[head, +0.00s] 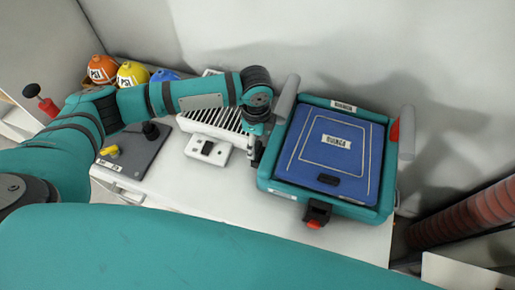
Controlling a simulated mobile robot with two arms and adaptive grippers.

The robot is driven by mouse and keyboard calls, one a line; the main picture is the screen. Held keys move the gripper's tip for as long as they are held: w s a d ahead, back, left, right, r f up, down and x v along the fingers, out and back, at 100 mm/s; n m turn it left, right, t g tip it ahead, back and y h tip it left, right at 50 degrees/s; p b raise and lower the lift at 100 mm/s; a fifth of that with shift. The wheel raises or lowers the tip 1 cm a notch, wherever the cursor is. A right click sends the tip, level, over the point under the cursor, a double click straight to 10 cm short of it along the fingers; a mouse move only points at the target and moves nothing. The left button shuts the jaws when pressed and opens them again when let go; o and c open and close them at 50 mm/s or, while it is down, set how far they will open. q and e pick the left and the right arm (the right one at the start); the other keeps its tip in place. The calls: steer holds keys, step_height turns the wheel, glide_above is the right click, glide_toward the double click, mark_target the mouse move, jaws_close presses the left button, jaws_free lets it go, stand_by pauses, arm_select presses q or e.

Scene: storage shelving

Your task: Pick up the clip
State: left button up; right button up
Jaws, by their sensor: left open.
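A small black piece (328,179), which may be the clip, lies flat on the blue top (352,150) of a teal case. A small yellow piece (109,151) lies on a dark grey board (135,160) at the left; I cannot tell for certain which of the two is the clip. My left gripper (254,152) points down just left of the case, right of a white block, and is open. Its fingertips are small here, and nothing shows between them. It is apart from both pieces. My right gripper is out of view.
A white block with a black switch (207,148) and a slatted white rack (213,122) stand left of the gripper. The teal case (268,172) has raised grey handles and a black-red latch (316,213). Orange, yellow and blue helmets (131,74) sit at the back left.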

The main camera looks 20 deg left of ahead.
arm_select(q)
steer(key=f, duration=0.4)
steer(key=shift+a+p, duration=0.25)
steer(key=shift+p, duration=0.15)
steer(key=shift+f, duration=0.3)
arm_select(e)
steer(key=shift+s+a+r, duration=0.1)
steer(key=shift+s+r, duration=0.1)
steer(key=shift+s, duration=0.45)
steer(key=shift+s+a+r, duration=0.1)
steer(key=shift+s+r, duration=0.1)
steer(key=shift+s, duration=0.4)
arm_select(q)
steer(key=c, duration=1.2)
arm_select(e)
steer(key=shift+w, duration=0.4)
arm_select(q)
steer(key=shift+r, duration=0.1)
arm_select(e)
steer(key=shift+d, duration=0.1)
